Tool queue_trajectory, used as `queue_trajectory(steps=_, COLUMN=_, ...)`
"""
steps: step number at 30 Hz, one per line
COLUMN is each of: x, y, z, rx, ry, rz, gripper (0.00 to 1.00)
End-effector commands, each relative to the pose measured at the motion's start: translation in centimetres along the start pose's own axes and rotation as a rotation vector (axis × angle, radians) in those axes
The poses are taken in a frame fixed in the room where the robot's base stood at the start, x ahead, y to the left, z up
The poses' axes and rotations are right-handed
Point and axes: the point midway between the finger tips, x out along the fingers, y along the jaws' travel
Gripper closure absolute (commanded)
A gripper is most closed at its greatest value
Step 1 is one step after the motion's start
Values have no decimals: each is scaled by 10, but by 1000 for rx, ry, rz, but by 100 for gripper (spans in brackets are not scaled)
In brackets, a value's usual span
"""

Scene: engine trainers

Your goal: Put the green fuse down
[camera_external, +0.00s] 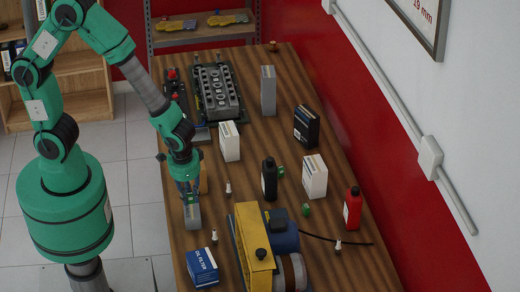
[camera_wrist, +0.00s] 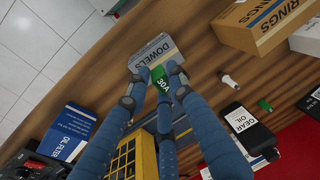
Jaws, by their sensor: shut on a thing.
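The green fuse (camera_wrist: 160,83), marked 30A, is between the fingertips of my gripper (camera_wrist: 163,76) in the wrist view. The gripper is shut on it. Behind the fuse in that view is a grey and white box marked DOWELS (camera_wrist: 150,62); I cannot tell whether the fuse touches it. In the external view my gripper (camera_external: 189,196) points down over the near left part of the wooden table, above the grey dowels box (camera_external: 193,216). The fuse cannot be made out there, hidden by the fingers.
A blue oil filter box (camera_external: 202,266) and a yellow machine (camera_external: 252,245) stand nearby. A black oil bottle (camera_external: 269,180), white box (camera_external: 314,177), red bottle (camera_external: 352,208) and small green item (camera_external: 306,210) are to the right.

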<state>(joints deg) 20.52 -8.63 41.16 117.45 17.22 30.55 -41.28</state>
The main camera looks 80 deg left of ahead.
Motion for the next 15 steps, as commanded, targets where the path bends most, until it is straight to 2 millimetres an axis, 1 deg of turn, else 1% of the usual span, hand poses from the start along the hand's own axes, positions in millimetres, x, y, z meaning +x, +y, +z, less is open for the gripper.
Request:
queue_trajectory(steps=9, x=30, y=4, z=3, rx=1, ry=-3, rz=-1, gripper=93)
queue_trajectory(steps=12, x=34, y=4, z=3, rx=1, ry=-1, rz=-1, gripper=93)
queue_trajectory(steps=15, x=34, y=4, z=3, rx=0, ry=-1, rz=0, gripper=93)
